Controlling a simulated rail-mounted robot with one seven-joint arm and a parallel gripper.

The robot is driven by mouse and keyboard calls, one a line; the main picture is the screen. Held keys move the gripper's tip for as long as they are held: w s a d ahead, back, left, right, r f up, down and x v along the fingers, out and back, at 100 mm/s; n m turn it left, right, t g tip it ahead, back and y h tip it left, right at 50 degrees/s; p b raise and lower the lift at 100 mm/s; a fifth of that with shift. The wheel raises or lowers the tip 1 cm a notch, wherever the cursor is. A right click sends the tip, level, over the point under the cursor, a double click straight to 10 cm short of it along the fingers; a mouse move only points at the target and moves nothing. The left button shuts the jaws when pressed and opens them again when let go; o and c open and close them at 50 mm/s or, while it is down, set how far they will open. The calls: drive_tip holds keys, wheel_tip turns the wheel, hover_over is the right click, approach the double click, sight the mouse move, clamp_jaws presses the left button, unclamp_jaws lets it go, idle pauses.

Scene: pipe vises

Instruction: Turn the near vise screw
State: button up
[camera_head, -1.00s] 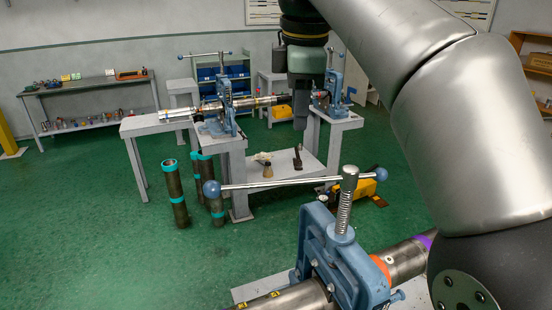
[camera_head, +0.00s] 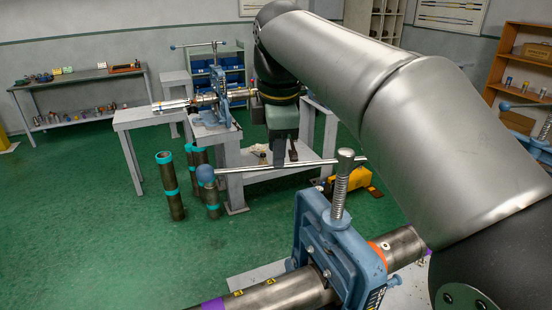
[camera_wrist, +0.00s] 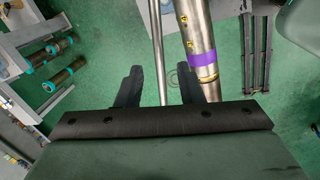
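The near vise (camera_head: 338,262) is a blue frame clamped over a metal pipe (camera_head: 275,297) in the head view. Its threaded screw (camera_head: 341,190) stands upright, with a long silver handle bar (camera_head: 250,167) crossing near its top. A blue ball (camera_head: 205,174) caps the bar's left end. My gripper (camera_head: 280,150) points down over the bar's left half. In the wrist view my gripper (camera_wrist: 160,72) is open, its two dark fingers apart. The bar (camera_wrist: 157,45) runs between them in the picture. I cannot tell whether they are at its height. The purple-banded pipe (camera_wrist: 199,50) lies to the right.
Another blue vise (camera_head: 213,100) holds a pipe on a grey bench at the back. Dark pipes with teal bands (camera_head: 170,187) stand on the green floor at left. A yellow toolbox (camera_head: 352,177) sits beyond the near vise. My arm covers much of the right side.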

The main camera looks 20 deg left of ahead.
drive_tip(key=shift+w+a+f, duration=0.1)
drive_tip(key=shift+w+f, duration=0.05)
drive_tip(key=shift+f, duration=0.5)
drive_tip(key=shift+w+f, duration=0.1)
drive_tip(key=shift+f, duration=0.5)
clamp_jaws()
drive_tip(key=shift+s, duration=0.15)
